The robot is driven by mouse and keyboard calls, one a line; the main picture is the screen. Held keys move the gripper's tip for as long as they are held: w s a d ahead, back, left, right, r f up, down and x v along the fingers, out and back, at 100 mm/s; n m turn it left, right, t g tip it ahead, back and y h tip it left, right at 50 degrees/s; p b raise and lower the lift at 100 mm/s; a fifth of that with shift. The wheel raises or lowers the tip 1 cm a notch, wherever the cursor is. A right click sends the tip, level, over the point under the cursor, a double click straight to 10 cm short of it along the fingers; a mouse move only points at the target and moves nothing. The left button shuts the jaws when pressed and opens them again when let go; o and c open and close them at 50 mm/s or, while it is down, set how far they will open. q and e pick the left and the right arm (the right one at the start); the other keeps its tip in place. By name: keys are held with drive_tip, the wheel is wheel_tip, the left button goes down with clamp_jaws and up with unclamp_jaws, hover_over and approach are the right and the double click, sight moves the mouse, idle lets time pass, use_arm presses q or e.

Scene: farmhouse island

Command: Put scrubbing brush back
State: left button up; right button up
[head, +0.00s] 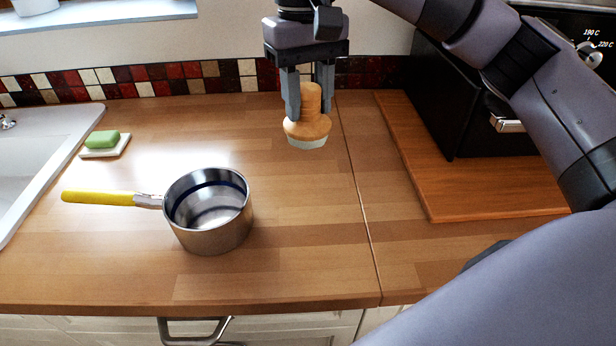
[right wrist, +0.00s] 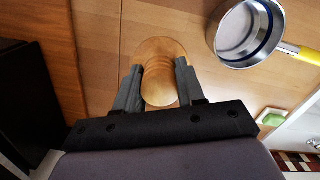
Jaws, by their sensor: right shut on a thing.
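The scrubbing brush (head: 308,128) has a round wooden body with a knob handle and pale bristles facing down. My right gripper (head: 308,98) is shut on its knob and holds it upright. The brush appears to be above the wooden counter near the back wall; the exact gap below the bristles is hard to tell. In the right wrist view the brush (right wrist: 160,70) sits between the two fingers of my right gripper (right wrist: 158,88). My left gripper is not in view.
A steel saucepan (head: 208,212) with a yellow handle stands on the counter (head: 290,240). A green sponge or soap (head: 103,139) lies on a white dish (head: 106,151) beside the sink (head: 40,150). A black oven (head: 470,110) stands on a wooden board (head: 440,195) at right.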

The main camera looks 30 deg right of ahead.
wheel_tip(320, 180, down, 14)
drive_tip(key=shift+r, duration=0.15)
idle(0.3)
drive_tip(key=o, duration=1.1)
drive_tip(key=shift+o, duration=0.2)
drive_tip(key=r, duration=1.2)
drive_tip(key=shift+w, duration=0.4)
